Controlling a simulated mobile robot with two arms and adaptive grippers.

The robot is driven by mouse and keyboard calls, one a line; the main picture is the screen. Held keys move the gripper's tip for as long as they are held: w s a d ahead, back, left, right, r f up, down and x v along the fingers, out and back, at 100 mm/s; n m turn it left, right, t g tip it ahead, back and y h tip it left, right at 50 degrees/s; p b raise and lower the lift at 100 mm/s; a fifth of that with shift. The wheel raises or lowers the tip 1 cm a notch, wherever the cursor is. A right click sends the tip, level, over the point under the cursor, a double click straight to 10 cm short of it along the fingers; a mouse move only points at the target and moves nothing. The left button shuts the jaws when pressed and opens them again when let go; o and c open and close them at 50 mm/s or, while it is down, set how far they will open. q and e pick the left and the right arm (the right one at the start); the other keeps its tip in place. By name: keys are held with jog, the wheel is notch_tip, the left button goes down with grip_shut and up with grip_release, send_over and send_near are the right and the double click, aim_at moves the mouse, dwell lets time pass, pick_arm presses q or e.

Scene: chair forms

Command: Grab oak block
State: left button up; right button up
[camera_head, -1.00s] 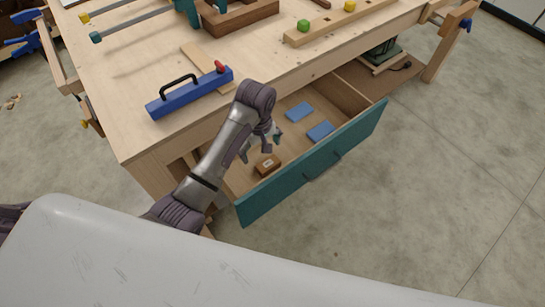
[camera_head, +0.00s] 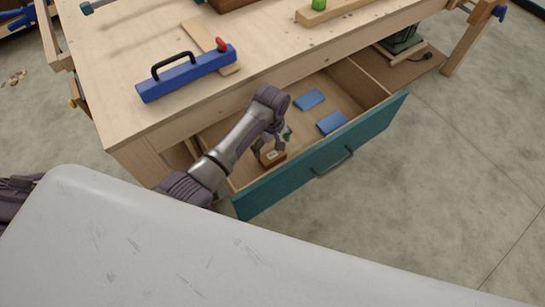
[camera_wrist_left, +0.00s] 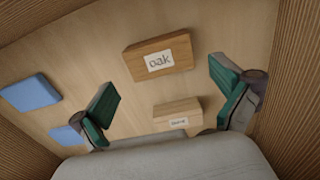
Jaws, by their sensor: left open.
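In the left wrist view the oak block (camera_wrist_left: 148,65), brown with a white "oak" label, lies on the drawer floor beyond and between my fingers. A second, lighter wooden block (camera_wrist_left: 172,108) with a label too small to read sits nearer the palm. My left gripper (camera_wrist_left: 164,80) is open and empty, its teal finger pads spread to either side. In the head view my left gripper (camera_head: 272,142) reaches down into the drawer, close above a labelled wooden block (camera_head: 273,158); I cannot tell which one it is. My right gripper is out of view.
The open drawer has a teal front (camera_head: 325,160) with a handle. Two blue blocks, one behind (camera_head: 309,99) and one nearer the front (camera_head: 331,123), lie farther right inside. The workbench top (camera_head: 285,40) overhangs the drawer's back and carries a blue toolbox-like item (camera_head: 187,77).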

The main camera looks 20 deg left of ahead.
aim_at(271, 153)
pick_arm(q)
notch_tip(271, 153, down, 4)
jog(key=shift+a+f+b, duration=0.1)
jog(key=shift+f+b, duration=0.05)
jog(key=shift+b, duration=0.2)
jog(key=c, duration=0.9)
jog(key=shift+c, duration=0.2)
